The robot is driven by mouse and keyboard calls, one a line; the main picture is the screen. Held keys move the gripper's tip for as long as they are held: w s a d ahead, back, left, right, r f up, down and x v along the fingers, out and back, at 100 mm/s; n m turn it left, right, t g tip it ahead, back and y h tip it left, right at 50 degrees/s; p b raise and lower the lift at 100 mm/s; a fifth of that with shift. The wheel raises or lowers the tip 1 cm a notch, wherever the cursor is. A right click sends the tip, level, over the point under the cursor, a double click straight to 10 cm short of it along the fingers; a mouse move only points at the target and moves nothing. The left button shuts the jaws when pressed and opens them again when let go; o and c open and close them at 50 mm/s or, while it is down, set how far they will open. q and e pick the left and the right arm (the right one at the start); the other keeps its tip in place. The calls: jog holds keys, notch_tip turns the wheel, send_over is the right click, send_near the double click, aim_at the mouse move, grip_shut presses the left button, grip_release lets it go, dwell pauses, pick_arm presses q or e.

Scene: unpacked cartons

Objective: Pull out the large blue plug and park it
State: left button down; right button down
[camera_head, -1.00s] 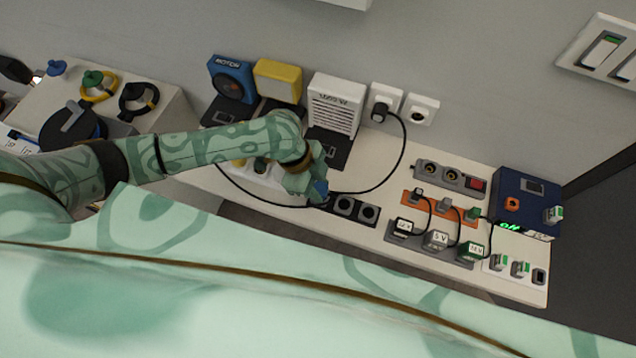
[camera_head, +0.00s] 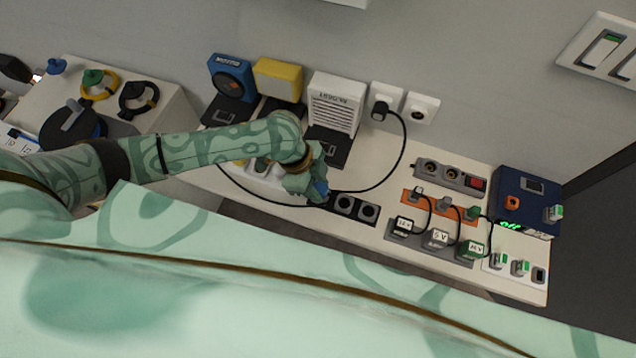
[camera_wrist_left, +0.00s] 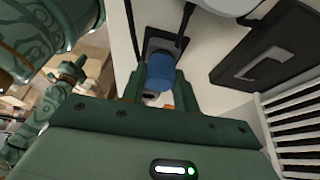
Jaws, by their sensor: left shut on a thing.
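The large blue plug (camera_head: 321,187) is at the left end of a black socket strip (camera_head: 356,210). My left gripper (camera_head: 316,190) reaches down over it. In the left wrist view the round blue plug (camera_wrist_left: 160,72) is between the two green fingers (camera_wrist_left: 160,88), which are shut on it. A dark socket block shows just behind the plug; I cannot tell if the plug is fully seated. A patterned green arm at the left of the wrist view ends in a small dark hand (camera_wrist_left: 72,72); its jaws are too small to read.
A black cable (camera_head: 390,170) loops from the wall plug past my left gripper. A white vented box (camera_head: 335,103), a yellow box (camera_head: 278,80) and a blue motor box (camera_head: 232,78) stand behind. Small labelled plugs (camera_head: 438,238) and a dark blue unit (camera_head: 527,200) are at right.

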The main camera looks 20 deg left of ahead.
pick_arm(q)
jog(key=shift+p, duration=0.3)
jog(key=shift+f, duration=0.25)
dwell(0.4)
jog(key=c, duration=1)
grip_release()
jog(key=p+v, duration=0.4)
jog(key=v, duration=1.2)
jog(key=shift+r, duration=0.2)
